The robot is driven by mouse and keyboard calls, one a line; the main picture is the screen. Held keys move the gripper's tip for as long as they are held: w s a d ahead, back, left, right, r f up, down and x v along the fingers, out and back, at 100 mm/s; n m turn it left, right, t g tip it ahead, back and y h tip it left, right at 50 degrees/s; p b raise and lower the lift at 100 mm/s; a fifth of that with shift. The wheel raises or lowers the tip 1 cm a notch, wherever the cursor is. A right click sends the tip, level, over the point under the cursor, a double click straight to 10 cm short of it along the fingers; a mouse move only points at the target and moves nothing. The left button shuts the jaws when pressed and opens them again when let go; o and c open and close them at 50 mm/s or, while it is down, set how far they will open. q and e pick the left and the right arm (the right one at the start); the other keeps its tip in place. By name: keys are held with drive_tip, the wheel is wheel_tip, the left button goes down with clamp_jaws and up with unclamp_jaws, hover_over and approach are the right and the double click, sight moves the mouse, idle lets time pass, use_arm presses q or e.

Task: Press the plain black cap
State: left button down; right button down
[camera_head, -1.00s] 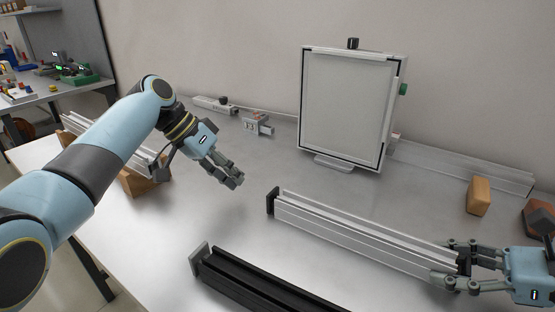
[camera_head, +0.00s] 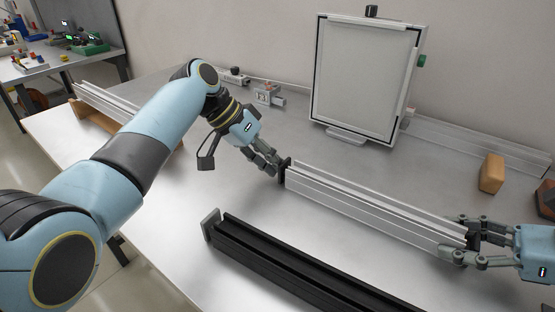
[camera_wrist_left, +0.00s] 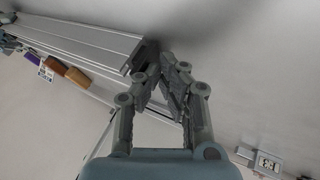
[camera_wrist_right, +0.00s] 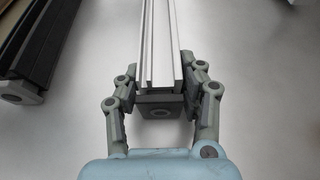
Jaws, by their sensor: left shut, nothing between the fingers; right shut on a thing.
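A silver rail (camera_head: 370,205) lies across the table, and a plain black cap (camera_head: 287,170) stands at its left end. My left gripper (camera_head: 274,170) is shut and empty, its fingertips right at the cap's outer face; I cannot tell whether they touch. In the left wrist view the cap (camera_wrist_left: 151,56) shows edge-on just beyond the fingertips (camera_wrist_left: 168,62), partly hidden by them. My right gripper (camera_head: 462,238) is shut on the silver rail's right end. In the right wrist view a dark end cap with a round mark (camera_wrist_right: 159,112) sits between its fingers.
A black rail (camera_head: 300,270) with a grey cap (camera_head: 210,222) lies in front of the silver one. Behind stand a framed white panel (camera_head: 362,80) and small grey devices (camera_head: 267,95). An orange-brown block (camera_head: 491,174) is at the right. Bare table lies left of the black rail.

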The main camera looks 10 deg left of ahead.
use_arm(q)
drive_tip(key=shift+s+d, duration=0.2)
drive_tip(key=shift+d, duration=0.3)
drive_tip(key=shift+s+d, duration=0.15)
drive_tip(key=shift+d, duration=0.3)
drive_tip(key=a, duration=0.1)
drive_tip(key=w+a, duration=0.1)
drive_tip(key=a, duration=0.2)
drive_tip(key=shift+w+a, duration=0.25)
drive_tip(key=shift+w, duration=0.1)
drive_tip(key=v, duration=1)
drive_tip(key=shift+d, duration=0.1)
use_arm(e)
drive_tip(key=c, duration=0.7)
unclamp_jaws()
drive_tip(key=shift+d, duration=0.15)
